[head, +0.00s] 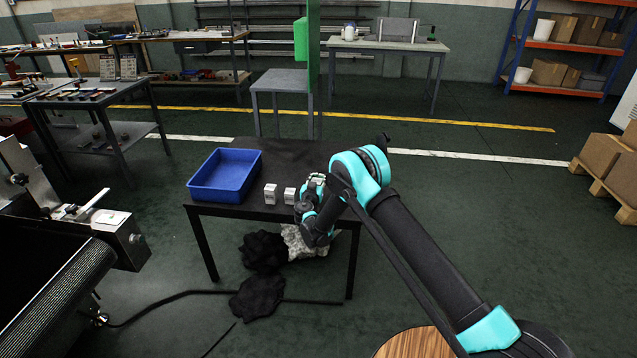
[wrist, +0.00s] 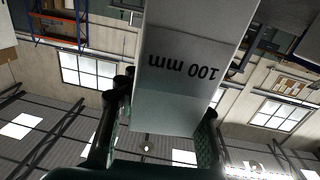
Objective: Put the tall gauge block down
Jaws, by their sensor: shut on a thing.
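My gripper (head: 311,192) is over the right part of the dark table (head: 240,212). In the wrist view, its two fingers (wrist: 160,122) are shut on the tall gauge block (wrist: 185,40), a pale grey block marked "100 mm", with the lettering upside down in the picture. In the head view the gripper and arm mostly hide the held block, and I cannot tell whether it touches the table. Two small light-grey blocks, a left one (head: 270,194) and a right one (head: 290,196), stand upright on the table just left of the gripper.
A blue bin (head: 225,176) sits on the table's left part. Dark cloths (head: 262,250) and a patterned cloth (head: 302,241) are under the table. A conveyor machine (head: 60,270) stands at lower left. A green panel on a grey stand (head: 282,82) is behind the table.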

